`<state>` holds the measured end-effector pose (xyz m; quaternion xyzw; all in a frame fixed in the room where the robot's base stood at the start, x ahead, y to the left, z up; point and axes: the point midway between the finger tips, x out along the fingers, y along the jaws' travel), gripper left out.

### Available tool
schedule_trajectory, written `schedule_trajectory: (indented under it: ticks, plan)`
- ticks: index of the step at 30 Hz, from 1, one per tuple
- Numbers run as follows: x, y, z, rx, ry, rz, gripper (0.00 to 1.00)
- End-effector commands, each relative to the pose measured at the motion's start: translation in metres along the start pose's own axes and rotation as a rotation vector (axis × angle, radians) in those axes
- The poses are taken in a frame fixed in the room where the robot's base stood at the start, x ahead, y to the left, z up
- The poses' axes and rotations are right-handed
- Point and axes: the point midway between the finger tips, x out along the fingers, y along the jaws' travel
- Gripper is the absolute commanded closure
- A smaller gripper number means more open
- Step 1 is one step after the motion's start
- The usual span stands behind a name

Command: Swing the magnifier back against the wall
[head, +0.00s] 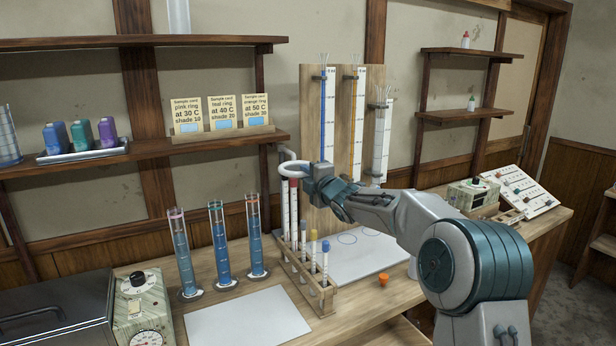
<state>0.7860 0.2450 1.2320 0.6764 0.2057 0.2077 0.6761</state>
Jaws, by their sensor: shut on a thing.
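The magnifier (283,171) shows as a white ring at the middle of the bench's back, on a pale bent arm (288,153) that runs back towards the wall. My gripper (311,176) is at the ring's right side and is shut on the magnifier. My gripper hides the ring's right part, and its fingertips are too small to make out. The ring is above a wooden rack (316,290) of coloured-cap tubes and in front of a wooden board (312,100) with tall graduated tubes.
Three tall cylinders (221,250) with blue liquid stand left of the rack. Sample cards (222,111) stand on a left shelf (180,147). A graduated glass tube (382,140) stands close behind my wrist. A white sheet (245,318) lies bare at the front, beside a dial box (143,305).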

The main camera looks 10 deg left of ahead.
Motion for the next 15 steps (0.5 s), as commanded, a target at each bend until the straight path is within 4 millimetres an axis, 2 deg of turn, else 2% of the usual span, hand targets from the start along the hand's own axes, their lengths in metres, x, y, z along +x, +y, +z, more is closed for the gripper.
schedule_trajectory:
  ticks: [3, 15]
  plan:
    - [0.003, -0.007, -0.009, 0.001, 0.002, -0.007, 0.93]
    - [0.011, -0.009, -0.036, 0.001, 0.003, -0.008, 0.93]
